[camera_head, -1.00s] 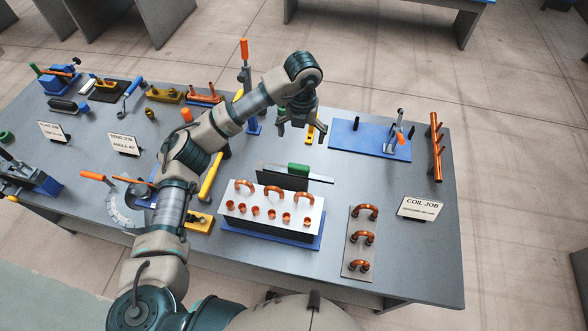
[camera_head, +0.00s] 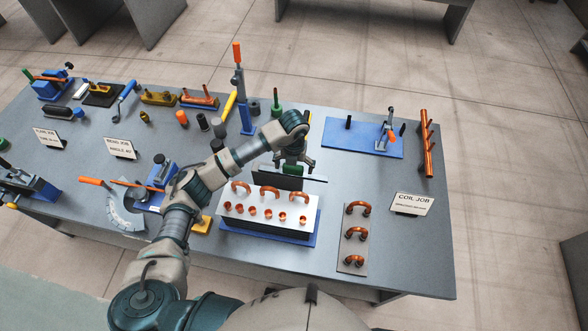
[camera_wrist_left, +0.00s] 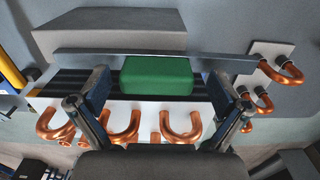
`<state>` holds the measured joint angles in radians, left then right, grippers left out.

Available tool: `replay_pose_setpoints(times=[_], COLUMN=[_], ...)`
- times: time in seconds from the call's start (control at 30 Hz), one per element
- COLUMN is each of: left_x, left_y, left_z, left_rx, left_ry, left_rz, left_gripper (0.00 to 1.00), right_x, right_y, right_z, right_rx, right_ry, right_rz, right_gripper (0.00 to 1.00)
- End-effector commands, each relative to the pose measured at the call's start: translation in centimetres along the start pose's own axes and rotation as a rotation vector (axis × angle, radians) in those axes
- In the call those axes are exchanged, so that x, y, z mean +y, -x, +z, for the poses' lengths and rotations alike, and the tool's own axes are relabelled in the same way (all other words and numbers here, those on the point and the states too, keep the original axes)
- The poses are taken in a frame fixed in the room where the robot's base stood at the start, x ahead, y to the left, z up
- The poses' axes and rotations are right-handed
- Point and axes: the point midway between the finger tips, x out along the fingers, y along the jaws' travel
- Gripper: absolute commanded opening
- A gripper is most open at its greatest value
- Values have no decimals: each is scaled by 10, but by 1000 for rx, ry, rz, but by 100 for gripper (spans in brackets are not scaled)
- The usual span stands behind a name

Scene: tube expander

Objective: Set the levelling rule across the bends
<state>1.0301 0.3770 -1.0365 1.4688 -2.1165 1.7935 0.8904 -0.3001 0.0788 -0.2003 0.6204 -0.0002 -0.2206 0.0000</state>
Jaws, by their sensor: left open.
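The levelling rule is a thin grey bar (camera_head: 317,180) with a green grip block, lying behind the coil block. In the left wrist view the bar (camera_wrist_left: 215,61) runs left to right and the green block (camera_wrist_left: 157,76) sits between my fingers. My left gripper (camera_head: 293,168) is open, pointing down over the rule, with its fingers (camera_wrist_left: 157,92) on either side of the green block; contact cannot be told. Copper bends (camera_head: 270,192) stand in a row on the white-topped coil block (camera_head: 250,222), just in front of the rule. My right gripper is not in view.
The coil block stands on a blue base (camera_head: 265,238). A plate with several copper bends (camera_head: 352,237) lies to its right, beside the COIL JOB sign (camera_head: 412,204). A blue board with a tool (camera_head: 350,139) lies behind. The table right of the rule is clear.

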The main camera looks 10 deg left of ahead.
Motion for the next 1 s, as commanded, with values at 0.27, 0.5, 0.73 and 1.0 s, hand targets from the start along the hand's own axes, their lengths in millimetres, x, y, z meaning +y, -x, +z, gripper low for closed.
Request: replay_pose_setpoints(times=[0.27,0.5,0.73,1.0], left_x=[1,0,0,0], left_y=[-8,-8,-8,6], left_z=[0,0,0,1], left_rx=[0,0,0,-4], left_ry=[-1,-1,-1,-1], left_rz=[1,1,1,-1], left_gripper=[100,50,7,7], right_x=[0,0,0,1], right_y=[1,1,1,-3], right_z=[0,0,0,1], right_rx=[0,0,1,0], right_ry=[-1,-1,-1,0], right_rz=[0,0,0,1], right_gripper=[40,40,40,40])
